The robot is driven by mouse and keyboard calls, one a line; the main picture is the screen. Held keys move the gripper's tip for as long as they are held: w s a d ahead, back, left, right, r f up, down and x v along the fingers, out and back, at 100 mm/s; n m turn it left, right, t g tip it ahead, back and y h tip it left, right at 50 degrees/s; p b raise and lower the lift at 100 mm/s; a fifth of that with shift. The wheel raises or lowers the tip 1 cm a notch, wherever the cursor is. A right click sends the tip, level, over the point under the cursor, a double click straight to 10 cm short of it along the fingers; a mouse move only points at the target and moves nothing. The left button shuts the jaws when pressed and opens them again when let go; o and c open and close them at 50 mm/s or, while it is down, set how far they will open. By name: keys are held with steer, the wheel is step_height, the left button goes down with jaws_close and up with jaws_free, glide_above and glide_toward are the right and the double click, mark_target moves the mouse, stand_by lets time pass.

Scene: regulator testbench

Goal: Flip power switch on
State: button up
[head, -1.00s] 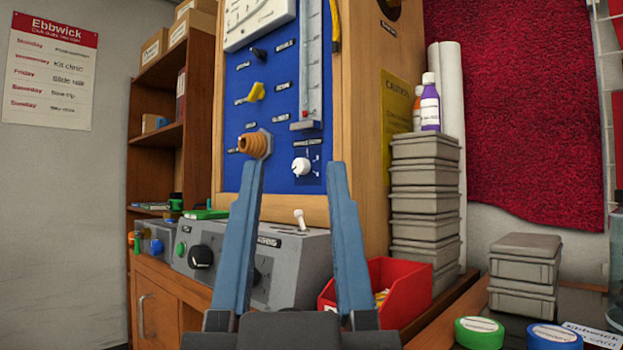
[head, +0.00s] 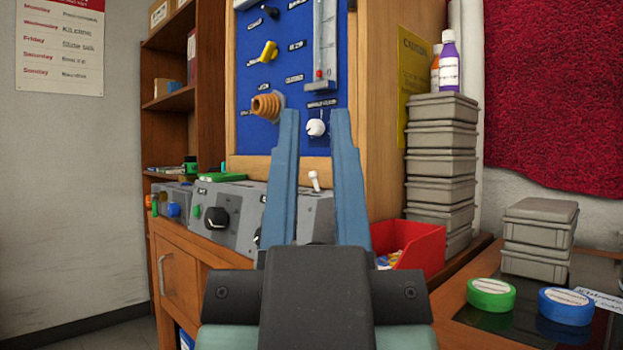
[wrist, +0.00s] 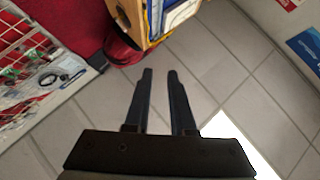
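A small white toggle (head: 314,180) stands up on top of a grey control box (head: 250,212) in the head view. It looks like the power switch, but I cannot read a label for it. My gripper (head: 314,112) is open and empty, its two blue-grey fingers pointing up and forward with a narrow gap. The toggle shows between the fingers in the picture, behind them. I see no contact. The wrist view also shows the open gripper (wrist: 160,74), over floor tiles, without the toggle. The fingers hide part of the box front.
A blue panel (head: 275,88) with knobs stands behind the box. A red bin (head: 420,255) stands just right of the gripper. Stacked grey boxes (head: 440,163) stand behind the bin. Green (head: 491,294) and blue (head: 566,305) tape rolls lie on the right-hand bench.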

step_height(320, 180, up, 46)
steer(key=p, duration=4.5)
jaws_close()
steer(key=shift+f, duration=0.2)
steer(key=shift+d, duration=0.1)
